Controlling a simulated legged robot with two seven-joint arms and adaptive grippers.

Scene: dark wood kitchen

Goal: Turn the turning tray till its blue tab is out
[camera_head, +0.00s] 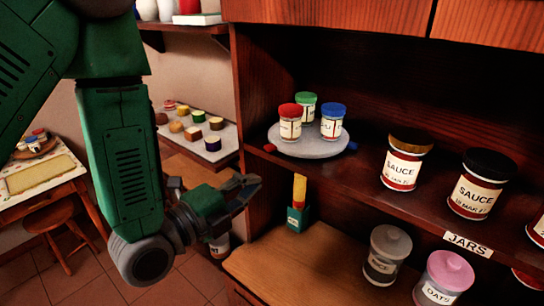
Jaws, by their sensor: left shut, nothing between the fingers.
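The turning tray (312,151) is a round grey disc on the cupboard's upper shelf. It carries three jars, with a red lid (290,110), a green lid (305,98) and a blue lid (333,108). Its blue tab (352,146) is at the right rim, pointing along the shelf. A red tab (270,148) is at the left rim, near the shelf's front edge. My left gripper (251,186) is shut and empty, in front of and below the tray in the picture, apart from it. My right gripper is not in view.
Sauce jars (403,160) stand right of the tray on the same shelf. Below are a yellow-and-green object (298,205), a grey-lidded jar (387,255) and a pink-lidded oats jar (443,278). A wooden upright (243,90) borders the cupboard on the left.

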